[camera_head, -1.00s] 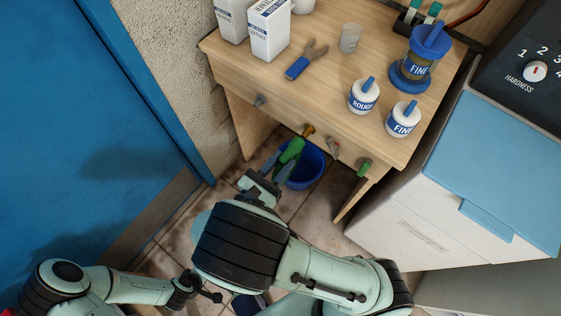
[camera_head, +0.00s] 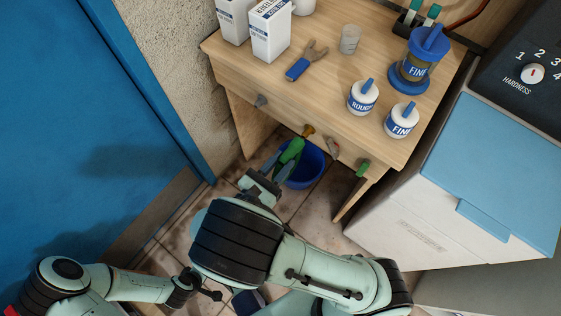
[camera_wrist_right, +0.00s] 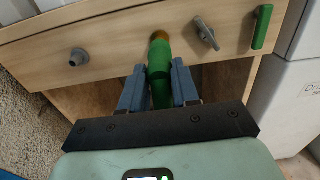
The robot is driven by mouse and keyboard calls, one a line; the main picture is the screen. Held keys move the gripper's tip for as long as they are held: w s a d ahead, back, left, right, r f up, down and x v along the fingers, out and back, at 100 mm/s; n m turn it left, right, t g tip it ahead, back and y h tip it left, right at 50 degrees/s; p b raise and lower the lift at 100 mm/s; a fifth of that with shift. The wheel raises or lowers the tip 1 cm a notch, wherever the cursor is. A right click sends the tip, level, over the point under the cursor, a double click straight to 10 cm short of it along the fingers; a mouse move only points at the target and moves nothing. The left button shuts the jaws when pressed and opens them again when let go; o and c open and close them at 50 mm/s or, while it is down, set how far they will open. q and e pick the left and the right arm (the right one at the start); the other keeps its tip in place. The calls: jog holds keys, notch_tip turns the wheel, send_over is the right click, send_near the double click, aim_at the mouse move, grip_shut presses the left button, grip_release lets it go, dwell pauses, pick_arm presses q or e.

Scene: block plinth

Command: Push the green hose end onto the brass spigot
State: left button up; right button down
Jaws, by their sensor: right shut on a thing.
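The brass spigot (camera_head: 308,130) sticks out of the wooden front under the bench top. It also shows in the right wrist view (camera_wrist_right: 159,36), straight beyond the hose. The green hose end (camera_head: 291,151) is in my right gripper (camera_head: 272,169), which is shut on it. In the right wrist view the hose end (camera_wrist_right: 159,62) stands between the two blue-grey fingers, its mouth right at the spigot. I cannot tell whether it only touches the spigot or is slightly around it.
A grey spigot (camera_head: 261,100) is left of the brass one; a grey tap-like fitting (camera_head: 332,147) and a green-handled part (camera_head: 363,168) are to its right. A blue bucket (camera_head: 308,170) stands below. The bench top (camera_head: 325,85) holds jars, cartons and a tool.

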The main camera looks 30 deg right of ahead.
aim_at(290, 154)
jog(key=shift+p+x, duration=0.65)
jog(key=shift+x, duration=1.4)
jog(key=shift+c, duration=1.3)
grip_release()
jog(key=shift+a, duration=0.1)
jog(key=shift+p+v, duration=0.65)
jog(key=shift+v, duration=1.8)
